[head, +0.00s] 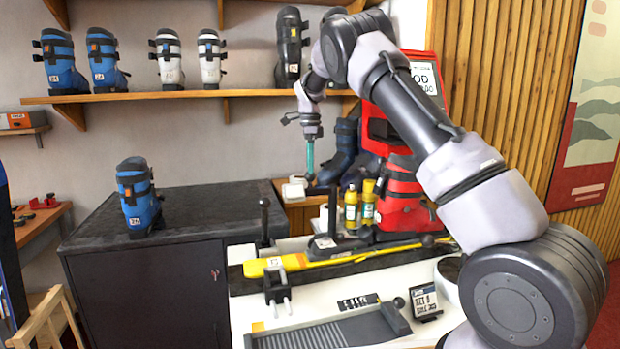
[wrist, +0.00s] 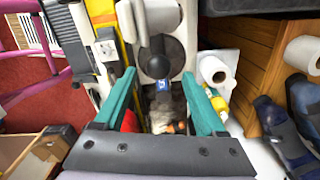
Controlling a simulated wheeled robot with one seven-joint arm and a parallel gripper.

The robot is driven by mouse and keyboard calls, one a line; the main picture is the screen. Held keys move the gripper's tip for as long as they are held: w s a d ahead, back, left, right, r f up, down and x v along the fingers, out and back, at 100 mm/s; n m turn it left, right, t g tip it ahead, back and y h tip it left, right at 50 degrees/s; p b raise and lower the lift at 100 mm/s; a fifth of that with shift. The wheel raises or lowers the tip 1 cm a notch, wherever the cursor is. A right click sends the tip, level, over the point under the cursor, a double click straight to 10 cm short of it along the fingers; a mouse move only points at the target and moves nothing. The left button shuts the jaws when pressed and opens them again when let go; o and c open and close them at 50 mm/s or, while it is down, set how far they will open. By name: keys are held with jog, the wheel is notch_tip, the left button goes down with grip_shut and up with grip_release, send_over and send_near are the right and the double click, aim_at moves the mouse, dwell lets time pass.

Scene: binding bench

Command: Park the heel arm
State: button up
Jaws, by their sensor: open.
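My gripper (head: 310,172) hangs over the back of the bench, its teal fingers pointing down. In the wrist view the fingers (wrist: 159,76) are spread apart with nothing gripped. Between and beyond them is a dark round knob-like part (wrist: 155,62) on a pale base with a small blue label. Two black upright levers rise from the bench: one with a ball top (head: 264,218) at the left, one (head: 332,212) on a labelled grey base below my gripper. I cannot tell which lever is the heel arm. A yellow ski (head: 300,262) lies along the bench.
A white roll (wrist: 214,71) is beside the right finger. A blue boot (head: 138,197) stands on the dark cabinet (head: 150,275), whose top is otherwise clear. Boots line the shelf (head: 180,95).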

notch_tip(320, 180, up, 3)
jog(key=shift+r, duration=0.2)
jog(key=shift+d+r, duration=0.15)
jog(key=shift+r, duration=0.05)
jog(key=s+d+r+n+t+y, duration=0.1)
jog(key=s+d+r+n+t, duration=0.15)
jog(key=s+d+r, duration=0.5)
jog(key=s+d+r+n+t+y, duration=0.15)
jog(key=s+d+r+n, duration=0.3)
jog(key=s+r, duration=0.5)
jog(key=s+d+f+n+t, duration=0.1)
jog(key=s+f+n, duration=0.1)
jog(key=s, duration=1.1)
jog(key=s+d+f+n+t, duration=0.2)
jog(key=s+n, duration=0.3)
jog(key=s, duration=0.7)
jog(key=shift+s+d+f, duration=0.3)
jog(key=shift+s+f, duration=0.1)
jog(key=shift+f, duration=0.05)
jog(key=shift+h, duration=0.25)
